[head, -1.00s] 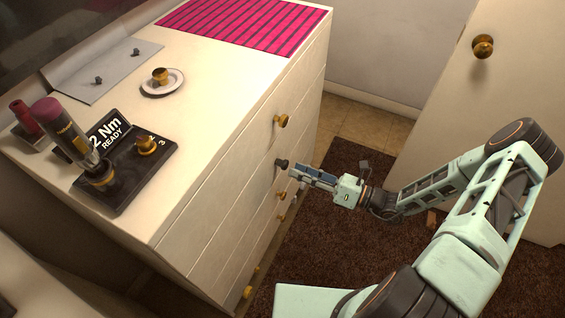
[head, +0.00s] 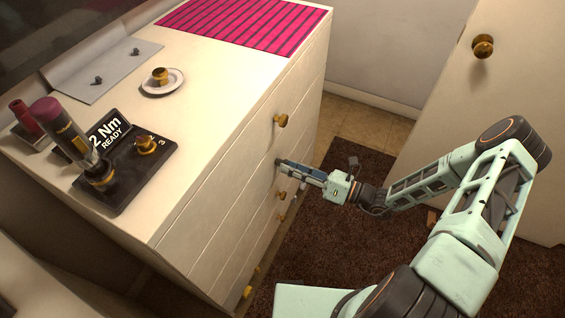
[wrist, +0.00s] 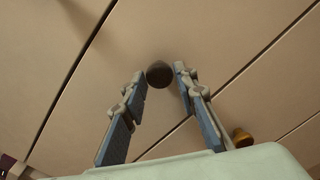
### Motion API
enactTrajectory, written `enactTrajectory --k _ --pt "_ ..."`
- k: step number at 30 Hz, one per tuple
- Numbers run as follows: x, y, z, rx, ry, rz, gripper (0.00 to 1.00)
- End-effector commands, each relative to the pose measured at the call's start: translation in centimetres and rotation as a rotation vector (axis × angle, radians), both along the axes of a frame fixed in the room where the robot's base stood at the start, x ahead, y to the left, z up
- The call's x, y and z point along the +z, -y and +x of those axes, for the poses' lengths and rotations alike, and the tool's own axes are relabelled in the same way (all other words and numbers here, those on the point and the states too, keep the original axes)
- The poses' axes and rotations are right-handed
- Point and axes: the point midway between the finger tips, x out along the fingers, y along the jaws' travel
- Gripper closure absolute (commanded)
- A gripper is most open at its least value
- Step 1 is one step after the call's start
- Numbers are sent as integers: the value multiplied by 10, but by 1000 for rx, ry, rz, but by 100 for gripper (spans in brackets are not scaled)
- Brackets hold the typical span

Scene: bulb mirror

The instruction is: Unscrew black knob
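The black knob (wrist: 159,74) is on a drawer front of the white dresser (head: 215,190). In the wrist view it shows dark and round between the tips of my two fingers. My gripper (wrist: 160,72) is open around the knob, with narrow gaps at its sides. Whether a finger touches it I cannot tell. In the head view my gripper (head: 281,163) reaches the drawer front from the right, and its fingertips largely hide the knob.
Brass knobs sit above (head: 281,120) and below (head: 281,195) on the other drawer fronts. The dresser top holds a screwdriver (head: 62,130) on a black torque stand (head: 125,190), a saucer with a brass knob (head: 160,76), a grey mat (head: 105,85) and a pink striped cloth (head: 245,22).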

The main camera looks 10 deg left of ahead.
Motion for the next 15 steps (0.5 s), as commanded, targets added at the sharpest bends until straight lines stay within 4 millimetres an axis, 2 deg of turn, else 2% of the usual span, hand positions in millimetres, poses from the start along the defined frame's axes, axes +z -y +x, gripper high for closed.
enactTrajectory --k 1,6,11,15 --pt "0 0 0 0 0 0 81" --pt "0 0 0 0 0 0 100" --pt "0 1 0 -1 38 -13 100" --pt "-1 1 1 -3 181 -65 100"
